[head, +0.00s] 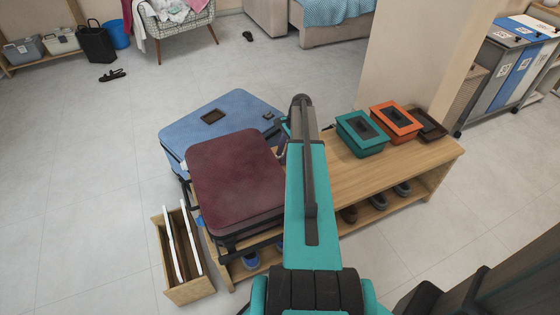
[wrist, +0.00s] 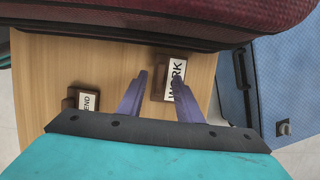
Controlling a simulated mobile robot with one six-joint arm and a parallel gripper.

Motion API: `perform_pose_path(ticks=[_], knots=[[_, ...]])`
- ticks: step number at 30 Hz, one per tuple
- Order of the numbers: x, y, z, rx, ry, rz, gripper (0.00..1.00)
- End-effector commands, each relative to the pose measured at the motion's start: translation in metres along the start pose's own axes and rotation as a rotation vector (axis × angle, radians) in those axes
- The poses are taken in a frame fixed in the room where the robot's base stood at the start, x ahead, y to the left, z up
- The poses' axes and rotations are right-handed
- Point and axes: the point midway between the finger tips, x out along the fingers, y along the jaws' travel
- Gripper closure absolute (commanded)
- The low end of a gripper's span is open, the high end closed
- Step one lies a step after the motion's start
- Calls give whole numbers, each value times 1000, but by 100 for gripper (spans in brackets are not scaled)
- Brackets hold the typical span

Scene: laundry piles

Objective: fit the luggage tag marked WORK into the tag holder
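The WORK luggage tag (wrist: 177,72) is a white card with black letters, in a small brown block (wrist: 158,86) on the wooden bench top in the wrist view. My gripper (wrist: 161,77) is open, its two purple fingers apart. The fingertips appear around the near part of the tag and block, and the right finger covers part of the tag. I cannot tell whether they touch. In the head view my arm hides the gripper and tag. A dark rectangular frame (head: 213,117) lies on the blue suitcase (head: 235,105); I cannot tell whether it is the tag holder.
A second tag (wrist: 89,102), reading END where visible, sits in another brown block left of my gripper. A maroon suitcase (head: 235,175) stands close by on the bench (head: 425,160). Teal (head: 362,140) and orange (head: 396,125) boxes stand at the bench's right end.

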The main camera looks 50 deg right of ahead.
Motion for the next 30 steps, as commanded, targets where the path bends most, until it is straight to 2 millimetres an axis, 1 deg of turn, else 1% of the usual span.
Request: perform_pose_path(ticks=[1,4,20,24,26,30], knots=[[4,0,0,0,0,0,68],[7,0,0,0,0,0,68],[7,0,-1,1,0,-1,68],[6,0,-1,1,0,-1,92],[6,0,-1,1,0,-1,100],[6,0,-1,2,0,-1,100]])
